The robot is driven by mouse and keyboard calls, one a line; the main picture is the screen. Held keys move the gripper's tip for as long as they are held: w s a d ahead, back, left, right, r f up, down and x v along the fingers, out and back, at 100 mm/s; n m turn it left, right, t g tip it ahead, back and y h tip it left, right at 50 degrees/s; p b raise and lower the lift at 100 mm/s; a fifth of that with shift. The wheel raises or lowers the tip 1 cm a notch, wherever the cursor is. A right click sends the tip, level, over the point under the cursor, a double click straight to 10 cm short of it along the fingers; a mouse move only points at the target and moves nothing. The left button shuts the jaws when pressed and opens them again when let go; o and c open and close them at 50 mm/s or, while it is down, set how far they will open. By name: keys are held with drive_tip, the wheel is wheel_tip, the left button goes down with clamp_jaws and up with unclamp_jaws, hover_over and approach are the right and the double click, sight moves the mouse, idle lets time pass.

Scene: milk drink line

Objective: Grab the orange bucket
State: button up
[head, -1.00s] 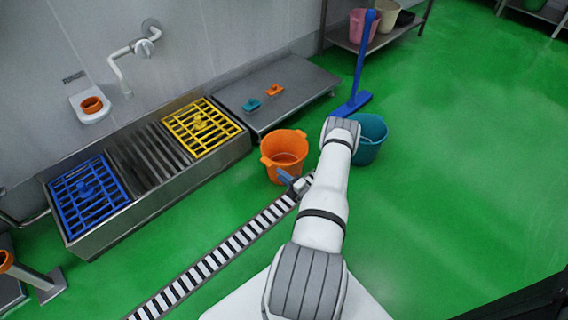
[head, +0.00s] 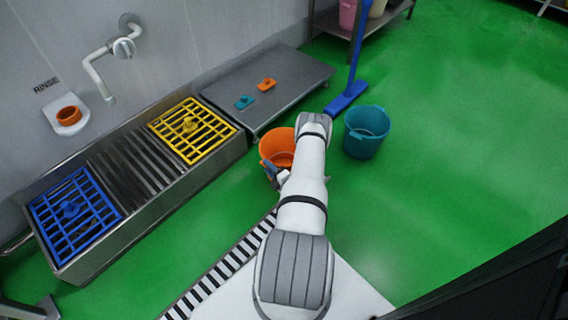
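The orange bucket (head: 277,146) stands upright on the green floor, in front of the low steel table. My arm's wrist hides its right side. My gripper (head: 274,175) is at the near side of the bucket, overlapping its lower front in the picture. It is small and partly hidden by the arm, so I cannot tell whether it touches the bucket or whether its fingers are open.
A teal bucket (head: 366,132) stands to the right, with a blue squeegee (head: 347,97) behind it. The low steel table (head: 290,82) is behind the orange bucket. The steel sink (head: 150,190) with blue and yellow grates lies left. The right floor is clear.

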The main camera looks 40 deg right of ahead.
drive_tip(key=w, duration=0.1)
drive_tip(key=w+b, duration=0.1)
drive_tip(key=w, duration=0.2)
drive_tip(key=shift+d+r, duration=0.15)
drive_tip(key=shift+d, duration=0.1)
drive_tip(key=shift+s, duration=0.1)
clamp_jaws()
